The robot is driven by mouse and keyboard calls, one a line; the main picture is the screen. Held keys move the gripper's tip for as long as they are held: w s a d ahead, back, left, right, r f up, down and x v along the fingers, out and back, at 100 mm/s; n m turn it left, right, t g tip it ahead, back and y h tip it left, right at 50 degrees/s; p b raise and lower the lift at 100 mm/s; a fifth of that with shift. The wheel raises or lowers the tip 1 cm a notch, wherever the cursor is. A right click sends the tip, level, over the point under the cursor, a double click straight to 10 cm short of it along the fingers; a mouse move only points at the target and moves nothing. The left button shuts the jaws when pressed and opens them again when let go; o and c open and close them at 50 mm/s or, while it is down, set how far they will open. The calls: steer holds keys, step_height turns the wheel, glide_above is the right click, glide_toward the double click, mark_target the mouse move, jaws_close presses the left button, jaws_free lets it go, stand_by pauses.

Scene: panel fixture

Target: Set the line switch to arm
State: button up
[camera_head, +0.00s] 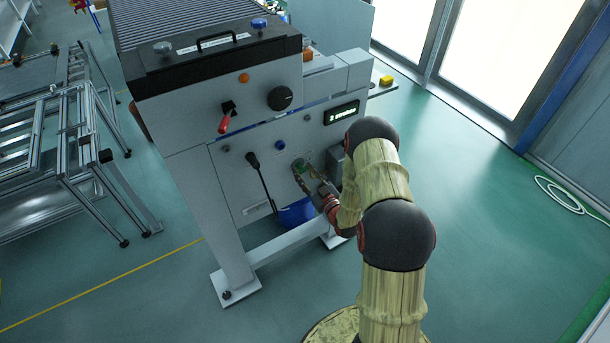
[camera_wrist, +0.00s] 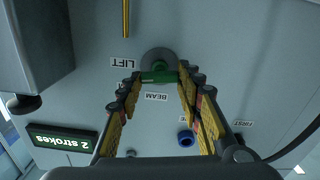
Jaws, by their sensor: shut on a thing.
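My gripper (camera_head: 306,174) reaches the lower right of the panel front. In the wrist view my gripper (camera_wrist: 159,80) has its two yellow-padded fingers shut on a green handle (camera_wrist: 158,73) set on a round grey disc (camera_wrist: 158,57). Labels reading LIFT (camera_wrist: 124,62) and BEAM (camera_wrist: 157,96) lie beside it, upside down. No label reading line or arm is legible, so I cannot tell which control is the line switch. A red-handled lever (camera_head: 225,121) and a round black knob (camera_head: 280,97) are on the upper panel, away from my gripper.
A black-knobbed lever (camera_head: 258,175) stands left of my gripper. A blue button (camera_head: 280,145) and lit display (camera_head: 341,112) are above; the display reads 2 strokes in the wrist view (camera_wrist: 62,138). A metal frame (camera_head: 85,130) stands left.

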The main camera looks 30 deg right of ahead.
steer(key=n+b, duration=0.3)
steer(key=n, duration=0.1)
steer(key=shift+a+f, duration=0.1)
steer(key=shift+f, duration=0.05)
steer(key=shift+n+b, duration=1.2)
steer(key=shift+n, duration=0.3)
steer(key=o, duration=1.2)
steer(key=s, duration=1.2)
